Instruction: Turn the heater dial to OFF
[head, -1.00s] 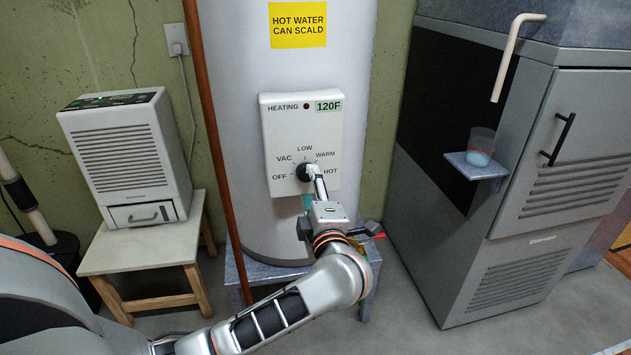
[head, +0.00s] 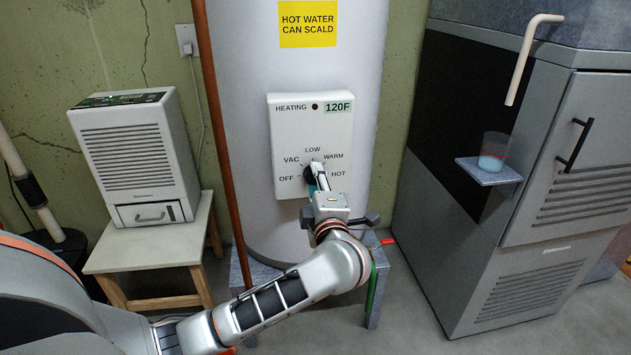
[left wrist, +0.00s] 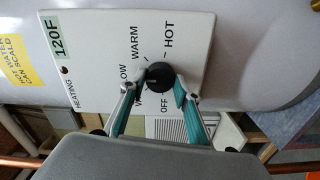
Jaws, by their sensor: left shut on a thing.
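The heater dial (head: 308,176) is a dark round knob on a white panel (head: 284,128) marked OFF, VAC, LOW, WARM and HOT. The panel also reads HEATING and 120F, with a small dark red light. My left gripper (head: 317,176) reaches up from below and is shut on the dial, partly covering it. In the left wrist view the black dial (left wrist: 158,77) sits between the two fingertips (left wrist: 161,83), with the panel turned sideways. I cannot tell which mark the dial points to. My right gripper is not in view.
The panel is on a white water heater (head: 240,60) with a yellow scald warning (head: 307,24). A reddish pipe (head: 222,150) runs close on its left. A dehumidifier (head: 130,150) stands on a stool (head: 150,252) at left. A grey machine (head: 450,240) with a cup (head: 494,150) stands at right.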

